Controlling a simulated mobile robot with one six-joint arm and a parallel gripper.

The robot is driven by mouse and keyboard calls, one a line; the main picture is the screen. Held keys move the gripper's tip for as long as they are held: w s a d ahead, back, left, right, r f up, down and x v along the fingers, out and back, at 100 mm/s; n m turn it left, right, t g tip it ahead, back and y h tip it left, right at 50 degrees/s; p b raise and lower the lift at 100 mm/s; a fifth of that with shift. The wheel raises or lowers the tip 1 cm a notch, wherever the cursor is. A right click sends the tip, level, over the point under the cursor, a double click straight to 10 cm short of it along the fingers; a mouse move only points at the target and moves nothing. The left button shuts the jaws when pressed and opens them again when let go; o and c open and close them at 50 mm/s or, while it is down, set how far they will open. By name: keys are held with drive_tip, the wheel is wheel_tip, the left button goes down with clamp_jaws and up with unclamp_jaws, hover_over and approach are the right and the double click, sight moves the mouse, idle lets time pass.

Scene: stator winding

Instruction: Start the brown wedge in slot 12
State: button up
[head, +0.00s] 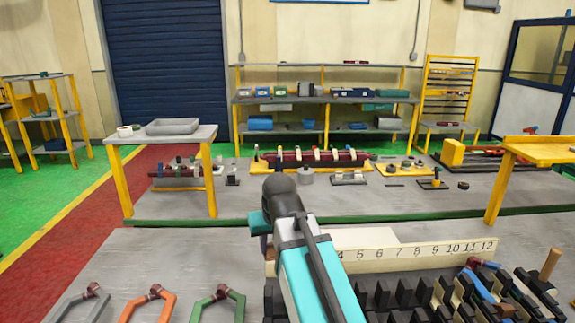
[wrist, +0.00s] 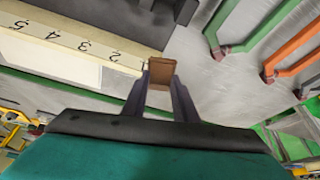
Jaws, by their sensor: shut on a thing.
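In the wrist view my gripper (wrist: 160,84) is shut on the brown wedge (wrist: 161,69), a small block between the two dark fingers. It is near the low-number end of the cream number strip (wrist: 64,36). In the head view the teal and grey arm hides most of the gripper and the strip's low numbers. The strip (head: 405,256) runs right to number 12, behind a row of dark stator teeth (head: 405,292). The number 12 (head: 487,245) is at the far right, well away from my gripper. Slot 12 itself cannot be made out clearly.
A blue coil with a red-brown end (head: 476,264) lies over the teeth near 11 and 12. A wooden peg (head: 550,263) stands at far right. Green (head: 219,306), orange (head: 147,306) and grey (head: 79,306) coils lie front left on the grey bench.

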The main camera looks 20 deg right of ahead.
drive_tip(key=s+d+m+g+h+p, duration=0.3)
drive_tip(key=d+m, duration=0.7)
drive_tip(key=d, duration=0.9)
drive_tip(key=s+d+m+g+h+p, duration=0.2)
drive_tip(key=s+d+m, duration=0.5)
drive_tip(key=d, duration=1.3)
drive_tip(key=s+d+m+g+y+p, duration=0.3)
drive_tip(key=s+d+m+y+p, duration=0.3)
drive_tip(key=s+d+m, duration=1.5)
drive_tip(key=s+d, duration=0.6)
drive_tip(key=s, duration=0.4)
drive_tip(key=shift+d+f+m+g, duration=0.2)
drive_tip(key=shift+f+m+g, duration=0.05)
drive_tip(key=shift+m+g, duration=0.15)
drive_tip(key=shift+s+f, duration=0.1)
drive_tip(key=shift+f, duration=0.2)
